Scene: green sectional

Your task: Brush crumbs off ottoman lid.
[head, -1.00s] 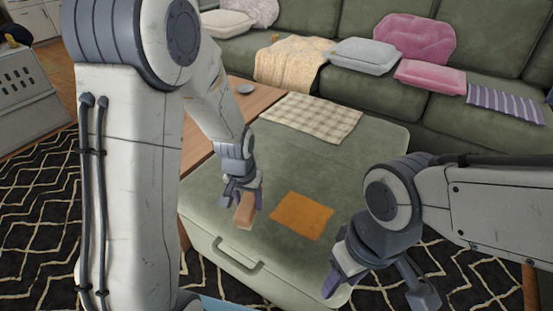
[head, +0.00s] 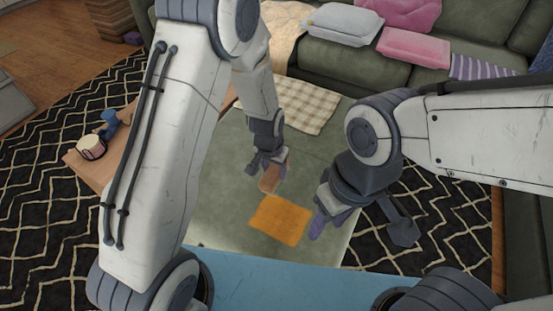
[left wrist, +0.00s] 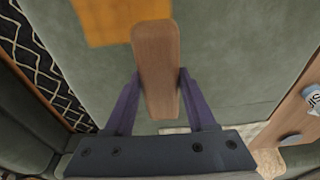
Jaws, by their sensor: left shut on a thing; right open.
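The green ottoman lid (head: 225,200) lies in front of the sofa. A flat orange patch (head: 280,219) lies on it; it also shows at the top of the left wrist view (left wrist: 108,18). I cannot make out single crumbs. My left gripper (head: 267,165) is shut on a brown wooden brush (head: 271,182), just behind the patch in the head view. In the left wrist view the brush (left wrist: 156,75) sits between the purple fingers; its bristles are hidden. I cannot tell whether it touches the lid. My right gripper (head: 360,226) is open and empty, to the right of the patch.
A checkered cloth (head: 302,106) covers the far part of the lid. The green sofa (head: 385,72) with cushions stands behind. Patterned rug (head: 40,190) lies around.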

